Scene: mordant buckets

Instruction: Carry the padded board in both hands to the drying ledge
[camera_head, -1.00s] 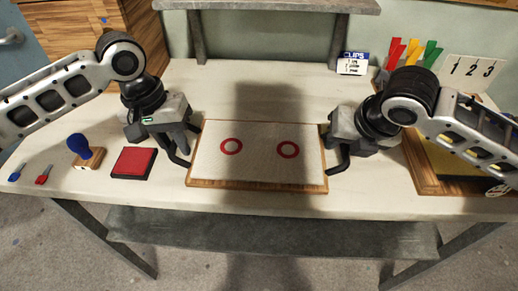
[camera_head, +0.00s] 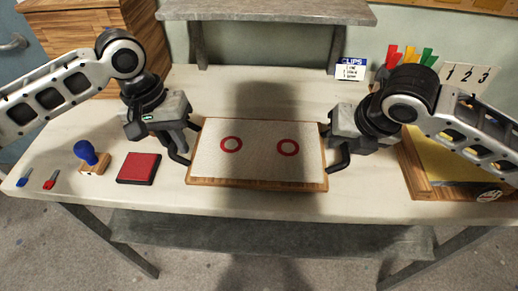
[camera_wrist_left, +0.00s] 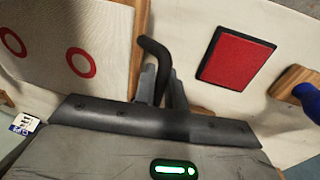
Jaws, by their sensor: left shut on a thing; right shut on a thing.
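The padded board (camera_head: 258,165) is a wooden board with a pale pad and two red rings, level in front of me over the worktable. My left gripper (camera_head: 187,140) is shut on the dark handle at the board's left end, and my right gripper (camera_head: 336,146) is shut on the one at its right end. The left wrist view shows the left gripper's fingers (camera_wrist_left: 161,88) around the bent black handle (camera_wrist_left: 156,55) beside the board (camera_wrist_left: 110,40). The board looks slightly above the table. The grey drying ledge (camera_head: 270,10) is at the back, above the table.
A red ink pad (camera_head: 139,168), a blue-knobbed stamp (camera_head: 88,156) and two small clips lie left on the worktable (camera_head: 240,88). A wooden tray (camera_head: 413,170) is at right. A clips box (camera_head: 351,69) and coloured clips stand behind. The table between board and back wall is clear.

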